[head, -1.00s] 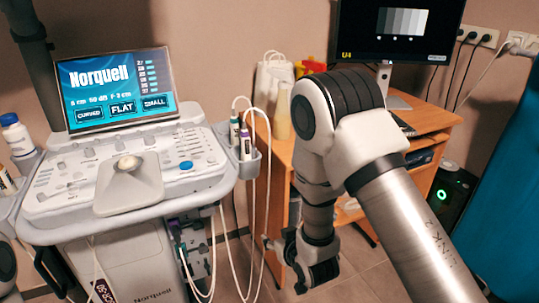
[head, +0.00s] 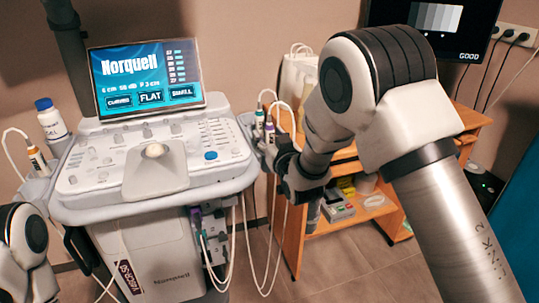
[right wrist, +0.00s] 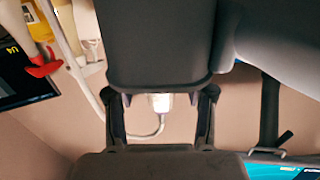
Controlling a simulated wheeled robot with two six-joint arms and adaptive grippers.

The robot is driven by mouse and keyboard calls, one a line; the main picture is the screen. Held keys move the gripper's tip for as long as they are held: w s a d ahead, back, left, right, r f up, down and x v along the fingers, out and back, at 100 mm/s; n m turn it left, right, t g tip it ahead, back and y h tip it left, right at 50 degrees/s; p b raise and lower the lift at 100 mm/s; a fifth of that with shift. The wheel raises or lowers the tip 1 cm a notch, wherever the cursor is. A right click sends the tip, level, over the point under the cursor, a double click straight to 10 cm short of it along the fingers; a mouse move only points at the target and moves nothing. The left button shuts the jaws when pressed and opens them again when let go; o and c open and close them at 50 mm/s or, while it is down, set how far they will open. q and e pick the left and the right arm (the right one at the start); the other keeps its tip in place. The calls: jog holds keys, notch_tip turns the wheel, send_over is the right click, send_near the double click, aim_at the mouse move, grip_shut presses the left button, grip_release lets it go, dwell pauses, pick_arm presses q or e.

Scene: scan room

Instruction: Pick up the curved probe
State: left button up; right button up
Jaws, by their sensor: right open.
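Two white probes stand in the holder at the cart's right side, a left one (head: 259,119) and a right one (head: 269,132) with a purple band. Another probe with an orange-yellow band (head: 36,158) stands in the left holder. I cannot tell from their labels which is the curved one. My right gripper (head: 277,157) is open beside the right holder, partly covering it. In the right wrist view, a white probe end with a cable (right wrist: 160,103) shows between my open fingers (right wrist: 160,118), apart from both. My left gripper is not in view; part of my left arm shows.
The ultrasound cart (head: 155,170) with its lit screen (head: 146,78) stands at left. A white bottle (head: 50,120) is at its left side. A wooden desk (head: 292,225) with a monitor (head: 437,25) stands behind my right arm. Looped cables hang below the right holder.

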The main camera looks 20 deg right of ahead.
grip_shut()
jog(key=shift+r, duration=0.1)
